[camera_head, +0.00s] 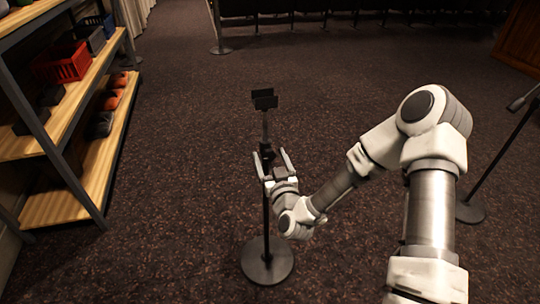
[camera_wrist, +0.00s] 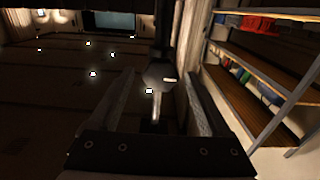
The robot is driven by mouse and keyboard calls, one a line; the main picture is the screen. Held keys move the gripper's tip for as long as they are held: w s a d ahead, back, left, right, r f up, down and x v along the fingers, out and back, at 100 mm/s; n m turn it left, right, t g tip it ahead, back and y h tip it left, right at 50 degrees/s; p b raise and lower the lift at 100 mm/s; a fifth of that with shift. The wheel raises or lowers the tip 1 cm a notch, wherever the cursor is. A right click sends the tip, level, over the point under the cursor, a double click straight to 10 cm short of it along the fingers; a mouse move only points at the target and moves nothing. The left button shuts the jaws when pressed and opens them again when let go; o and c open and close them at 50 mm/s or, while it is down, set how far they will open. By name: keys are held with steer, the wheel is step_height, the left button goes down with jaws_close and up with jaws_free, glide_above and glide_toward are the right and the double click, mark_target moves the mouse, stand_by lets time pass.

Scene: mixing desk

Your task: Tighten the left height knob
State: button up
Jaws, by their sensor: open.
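A black stand with a round base (camera_head: 267,262) and a thin upright pole stands on the carpet in the middle of the head view. A black holder (camera_head: 264,100) sits on its top. A dark clamp or knob part (camera_head: 266,151) shows partway up the pole. My gripper (camera_head: 272,162) is open, with one finger to each side of the pole at this height. In the wrist view my gripper (camera_wrist: 155,92) has a dark rounded knob (camera_wrist: 158,76) between its spread fingers, with a pale rod below it. I see a gap on both sides of the knob.
A shelf unit (camera_head: 95,160) with a red crate (camera_head: 62,62) stands at the left. A second stand with a round base (camera_head: 470,212) is at the right. A post (camera_head: 220,48) and dark chairs (camera_head: 330,8) are at the back. Carpet between them is clear.

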jaws_close()
stand_by(0.4)
steer(key=m+b, duration=0.1)
steer(key=m, duration=0.3)
steer(key=shift+d+m, duration=0.1)
steer(key=shift+m, duration=0.3)
steer(key=m+b, duration=0.1)
steer(key=m, duration=0.3)
steer(key=shift+m, duration=0.3)
steer(key=m, duration=0.4)
steer(key=shift+d+f, duration=0.1)
steer(key=shift+m, duration=2.2)
